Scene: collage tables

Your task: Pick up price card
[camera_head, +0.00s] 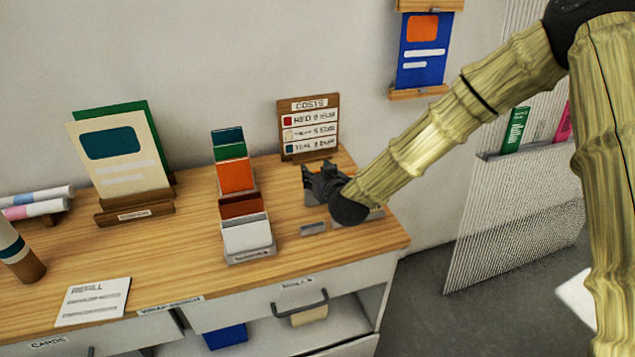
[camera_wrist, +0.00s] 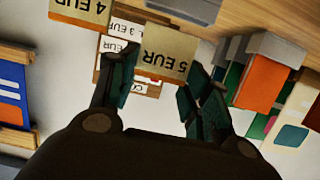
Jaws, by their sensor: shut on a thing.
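The price card (camera_wrist: 168,57), a tan card reading "5 EUR", sits between the two fingers of my gripper (camera_wrist: 162,78) in the wrist view, where it appears upside down. The fingers are shut on its sides. In the head view my gripper (camera_head: 325,181) is over the right part of the table, in front of the costs board; I cannot make out the held card there. A second price card (camera_wrist: 82,11), reading "4 EUR", stands apart at the top left of the wrist view.
The wooden table (camera_head: 190,235) bears a costs board (camera_head: 309,127), a stepped rack of coloured cards (camera_head: 247,235) left of my gripper, and a cream card on a stand (camera_head: 120,155). A small grey block (camera_head: 313,228) lies near the front edge. A refill sheet (camera_head: 92,302) lies front left.

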